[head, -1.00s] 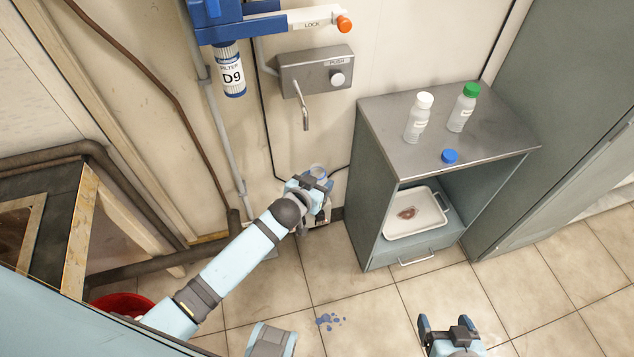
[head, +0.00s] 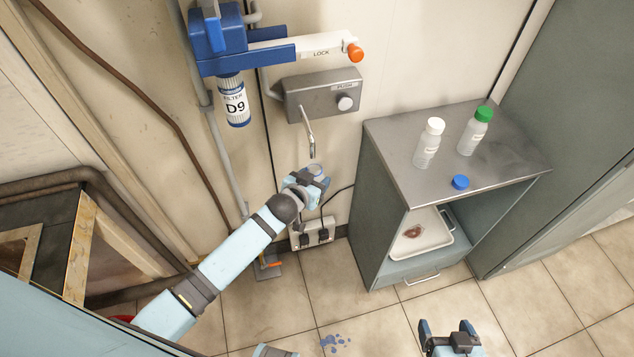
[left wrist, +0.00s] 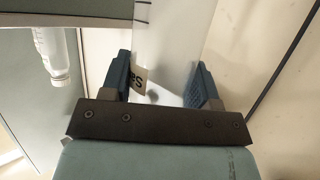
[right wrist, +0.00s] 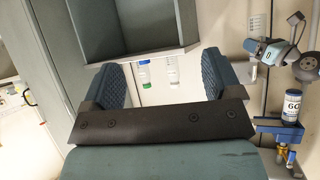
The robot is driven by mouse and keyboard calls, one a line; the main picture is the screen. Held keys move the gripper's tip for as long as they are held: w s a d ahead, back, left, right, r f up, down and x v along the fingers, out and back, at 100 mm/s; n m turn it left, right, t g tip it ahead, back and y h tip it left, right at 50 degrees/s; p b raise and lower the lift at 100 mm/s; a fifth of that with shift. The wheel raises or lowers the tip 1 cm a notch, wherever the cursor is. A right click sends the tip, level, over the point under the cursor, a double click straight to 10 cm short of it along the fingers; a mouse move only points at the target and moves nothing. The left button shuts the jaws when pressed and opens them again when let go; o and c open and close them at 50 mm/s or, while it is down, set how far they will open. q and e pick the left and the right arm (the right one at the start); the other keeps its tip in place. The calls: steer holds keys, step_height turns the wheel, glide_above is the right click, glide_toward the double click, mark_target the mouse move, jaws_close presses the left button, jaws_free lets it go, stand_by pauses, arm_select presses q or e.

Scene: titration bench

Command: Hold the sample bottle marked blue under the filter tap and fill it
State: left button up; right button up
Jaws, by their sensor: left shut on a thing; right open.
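My left gripper (head: 310,182) is shut on an open, clear sample bottle (head: 317,170). Its round mouth faces up, just below the end of the bent tap spout (head: 309,132), with a small gap in the picture. No water stream is visible. In the left wrist view, the pale bottle with a partly readable label (left wrist: 138,80) sits between the fingers; its fill level is unclear. The blue cap (head: 460,182) lies on the steel cabinet top. The filter cartridge marked D9 (head: 234,102) hangs left of the tap box. My right gripper (head: 449,335) is open and empty, low over the floor.
The tap box has a round PUSH button (head: 345,103); a LOCK lever (head: 318,51) with an orange knob is above. A white-capped bottle (head: 427,146) and green-capped bottle (head: 474,133) stand on the cabinet (head: 393,168). A socket block (head: 313,234) sits below the gripper.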

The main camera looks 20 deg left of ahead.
steer(key=shift+w+a, duration=0.1)
steer(key=shift+w, duration=0.1)
steer(key=shift+c, duration=0.4)
steer(key=c, duration=0.4)
steer(key=w+a+r+n, duration=0.1)
steer(key=w+a+n, duration=0.1)
steer(key=w+a+r+n+y, duration=0.1)
steer(key=w+a+n, duration=0.1)
steer(key=w, duration=0.1)
steer(key=w+a+r+n, duration=0.1)
steer(key=w+a+n, duration=0.1)
steer(key=a, duration=0.1)
steer(key=shift+w+r+y, duration=0.1)
steer(key=shift+w+y, duration=0.15)
steer(key=shift+y, duration=0.05)
jaws_close()
steer(key=w+a+r+n+y, duration=0.1)
steer(key=w+a+r+n, duration=0.7)
steer(key=n, duration=0.8)
steer(key=w+a+r+n+y, duration=0.1)
steer(key=w+a+r+n, duration=0.8)
steer(key=n, duration=0.8)
steer(key=w+a, duration=0.2)
steer(key=w, duration=0.1)
steer(key=shift+w+r+t, duration=0.2)
steer(key=shift+w+t, duration=0.05)
steer(key=shift+t, duration=0.15)
